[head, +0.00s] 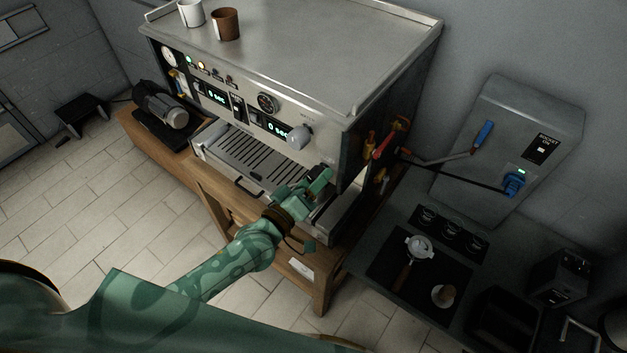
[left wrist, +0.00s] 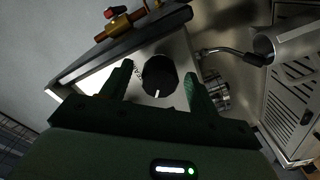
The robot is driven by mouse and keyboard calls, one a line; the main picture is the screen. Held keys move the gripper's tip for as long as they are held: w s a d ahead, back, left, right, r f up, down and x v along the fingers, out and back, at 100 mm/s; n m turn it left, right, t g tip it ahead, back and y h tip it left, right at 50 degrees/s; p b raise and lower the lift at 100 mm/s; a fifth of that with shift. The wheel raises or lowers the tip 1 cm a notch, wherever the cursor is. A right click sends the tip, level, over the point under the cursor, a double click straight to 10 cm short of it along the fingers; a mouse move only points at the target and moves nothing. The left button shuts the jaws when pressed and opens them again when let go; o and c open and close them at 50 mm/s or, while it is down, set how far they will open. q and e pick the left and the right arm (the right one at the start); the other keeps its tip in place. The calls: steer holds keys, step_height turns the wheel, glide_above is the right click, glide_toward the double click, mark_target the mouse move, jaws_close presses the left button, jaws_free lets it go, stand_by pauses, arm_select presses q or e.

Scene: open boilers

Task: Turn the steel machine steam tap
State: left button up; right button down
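The steel machine (head: 330,50) stands on a wooden stand, its front facing lower left. A pale round knob (head: 298,137) sticks out at the right of its front panel. My left gripper (head: 318,185) is in front of the machine's lower right corner, below that knob. In the left wrist view, a dark round knob (left wrist: 158,76) with a white mark lies between and beyond the tips of my open left gripper (left wrist: 162,84). No finger clearly touches it. I cannot tell whether both views show the same knob. My right gripper is out of view.
The slotted drip tray (head: 258,162) lies left of my left gripper. Red and yellow valves (head: 385,145) stick out from the machine's right side. A dark counter (head: 355,262) with cups stands at right. Two cups, one brown (head: 225,24), stand on the machine.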

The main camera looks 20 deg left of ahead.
arm_select(q)
steer(key=b+v, duration=0.1)
steer(key=v, duration=1.5)
steer(key=shift+b, duration=0.35)
steer(key=shift+s, duration=0.15)
